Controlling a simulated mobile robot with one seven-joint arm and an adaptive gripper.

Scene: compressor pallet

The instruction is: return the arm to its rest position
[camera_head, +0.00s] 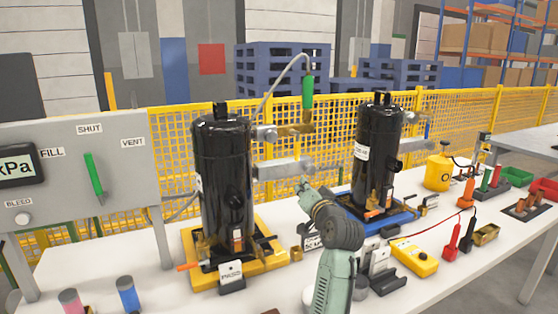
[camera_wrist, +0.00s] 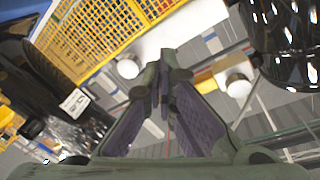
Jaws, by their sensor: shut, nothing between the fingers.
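My gripper (camera_wrist: 165,78) shows in the wrist view with its two fingertips together and nothing between them. In the head view my arm rises from the bottom edge and bends left. My gripper (camera_head: 304,188) is there in the gap between two black compressors, apart from the table top and just below a grey horizontal bar (camera_head: 285,168). The left compressor (camera_head: 222,165) stands on a yellow base (camera_head: 262,262). The right compressor (camera_head: 377,150) stands on a blue base (camera_head: 398,219). Part of a shiny black cylinder (camera_wrist: 290,40) shows at the wrist view's upper right.
A yellow meter (camera_head: 414,257), red clamps and small fittings lie on the white table (camera_head: 75,262) right of my arm. A grey panel (camera_head: 120,190) with a green lever stands at left. A yellow mesh fence (camera_head: 465,115) runs behind. The air above the table's front is mostly open.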

